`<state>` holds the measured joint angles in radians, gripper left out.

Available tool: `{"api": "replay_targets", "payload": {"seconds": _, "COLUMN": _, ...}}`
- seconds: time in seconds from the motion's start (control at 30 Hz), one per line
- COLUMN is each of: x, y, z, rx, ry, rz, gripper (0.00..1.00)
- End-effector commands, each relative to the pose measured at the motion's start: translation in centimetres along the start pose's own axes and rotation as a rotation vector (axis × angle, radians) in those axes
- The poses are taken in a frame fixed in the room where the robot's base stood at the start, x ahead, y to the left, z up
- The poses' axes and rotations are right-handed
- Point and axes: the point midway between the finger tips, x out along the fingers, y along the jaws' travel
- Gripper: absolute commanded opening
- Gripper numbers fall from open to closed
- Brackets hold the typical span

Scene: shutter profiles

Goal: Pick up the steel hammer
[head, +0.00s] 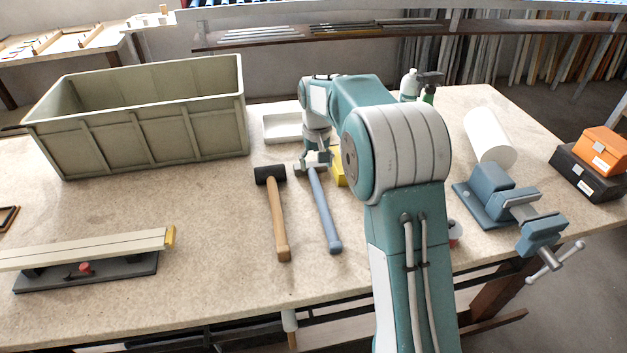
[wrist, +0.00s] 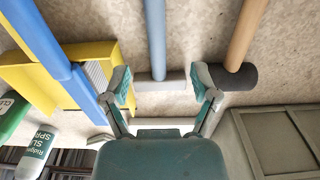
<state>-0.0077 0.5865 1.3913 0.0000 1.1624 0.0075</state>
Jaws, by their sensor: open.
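The steel hammer (head: 325,212) lies on the workbench with its blue handle pointing toward the front edge. Its head is largely covered by my gripper in the head view. In the wrist view, the pale steel head (wrist: 160,83) lies crosswise between my fingers, with the blue handle (wrist: 155,36) running up from it. My gripper (head: 313,168) is over the head end, and in the wrist view its fingers (wrist: 162,88) are spread, one on each side of the head. I cannot tell how far the fingertips are above the bench.
A black-headed mallet (head: 270,177) with a wooden handle lies close at the left. A yellow object (head: 339,171) is close at the right. A large green-grey crate (head: 155,145) stands back left, a vise (head: 495,195) at right. Bench in front of the hammers is clear.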

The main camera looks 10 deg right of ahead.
Motion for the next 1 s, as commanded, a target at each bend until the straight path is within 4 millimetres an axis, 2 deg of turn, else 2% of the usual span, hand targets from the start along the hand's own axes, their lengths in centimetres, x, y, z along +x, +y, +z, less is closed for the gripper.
{"api": "replay_targets", "payload": {"seconds": 0.03, "x": 1.0, "y": 0.0, "z": 0.1, "rx": 0.000, "ry": -0.006, "rz": 0.000, "gripper": 0.77}}
{"api": "replay_targets", "payload": {"seconds": 0.2, "x": 3.7, "y": 0.1, "z": 0.1, "rx": 0.000, "ry": -0.004, "rz": 0.000, "gripper": 0.77}}
{"api": "replay_targets", "payload": {"seconds": 0.43, "x": 5.7, "y": 0.2, "z": 0.1, "rx": 0.001, "ry": -0.004, "rz": 0.000, "gripper": 0.77}}
{"api": "replay_targets", "payload": {"seconds": 0.7, "x": 9.5, "y": 0.5, "z": 0.0, "rx": 0.000, "ry": -0.002, "rz": 0.000, "gripper": 0.77}}
{"api": "replay_targets", "payload": {"seconds": 0.97, "x": 9.8, "y": 0.4, "z": 0.0, "rx": 0.000, "ry": 0.000, "rz": 0.000, "gripper": 0.77}}
{"api": "replay_targets", "payload": {"seconds": 1.0, "x": 9.8, "y": 0.4, "z": 0.0, "rx": 0.000, "ry": 0.000, "rz": 0.000, "gripper": 0.73}}
